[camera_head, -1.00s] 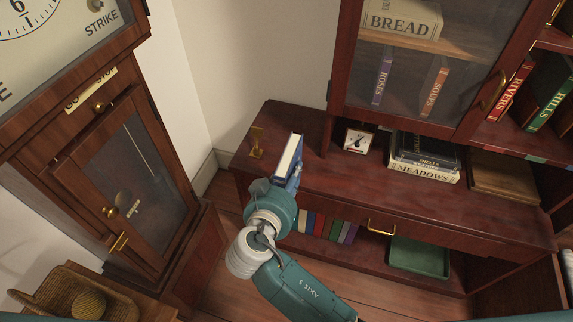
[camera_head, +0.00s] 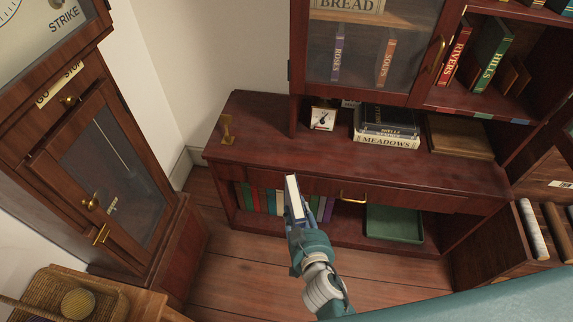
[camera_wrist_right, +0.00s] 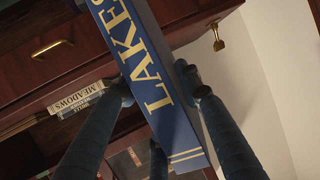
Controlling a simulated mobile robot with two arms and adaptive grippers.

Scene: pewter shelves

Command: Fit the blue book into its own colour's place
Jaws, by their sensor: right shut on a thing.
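The blue book, lettered LAKES (camera_wrist_right: 148,70), is in my right gripper (camera_wrist_right: 155,85). In the right wrist view its spine faces the camera, with the fingers on both sides of it. In the head view the blue book (camera_head: 293,192) shows its pale page edges, upright in front of the lower cabinet's front. My right gripper (camera_head: 297,226) is below it and largely hidden. The upper right shelf edge carries coloured strips, including a blue strip (camera_head: 519,121). Above them stand a red RIVERS book (camera_head: 455,55) and a green HILLS book (camera_head: 492,58). My left gripper is not in view.
Several books (camera_head: 262,201) stand on the lower shelf behind the held book. The cabinet top holds a small dial (camera_head: 323,118), a MEADOWS book (camera_head: 386,141) and a brass bookend (camera_head: 226,130). A glass door (camera_head: 370,70) covers the upper middle shelves. A green tray (camera_head: 394,225) lies low.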

